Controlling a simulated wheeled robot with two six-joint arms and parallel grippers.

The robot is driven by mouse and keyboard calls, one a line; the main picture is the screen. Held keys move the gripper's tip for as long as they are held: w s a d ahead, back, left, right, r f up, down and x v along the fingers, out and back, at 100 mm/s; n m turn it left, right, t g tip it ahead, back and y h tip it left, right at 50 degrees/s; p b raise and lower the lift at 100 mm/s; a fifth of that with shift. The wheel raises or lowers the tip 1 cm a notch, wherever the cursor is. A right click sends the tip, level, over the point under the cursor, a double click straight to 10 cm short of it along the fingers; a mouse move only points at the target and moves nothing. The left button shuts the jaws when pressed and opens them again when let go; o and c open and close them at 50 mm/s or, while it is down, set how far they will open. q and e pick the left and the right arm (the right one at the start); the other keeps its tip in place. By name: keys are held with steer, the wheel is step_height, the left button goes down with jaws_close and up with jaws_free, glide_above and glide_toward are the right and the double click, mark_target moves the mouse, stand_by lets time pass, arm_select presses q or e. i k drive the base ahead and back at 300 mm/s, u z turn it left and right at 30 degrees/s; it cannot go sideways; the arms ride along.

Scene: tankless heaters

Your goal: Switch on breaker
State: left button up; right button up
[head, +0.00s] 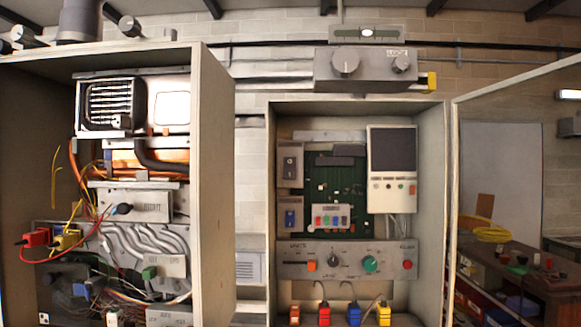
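An open cabinet (260,200) on the right holds a green circuit board (345,190). On its left are a grey switch box with a dark toggle (290,163) and a similar one with a blue switch (290,217). Either could be the breaker; I cannot tell which, and their positions are too small to read. A grey control panel (345,261) below has a slider, a black knob, a green knob and a red button. Neither of my grippers is in view.
A second open cabinet (213,180) on the left holds wires and pipes. A large open door panel (453,200) stands at right. A grey box with knobs (368,68) sits above the right cabinet. A cluttered workbench (520,285) is at far right.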

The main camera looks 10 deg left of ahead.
mark_target(289, 162)
steer(key=u, duration=1.75)
steer(key=k, duration=1)
steer(key=z, duration=2.05)
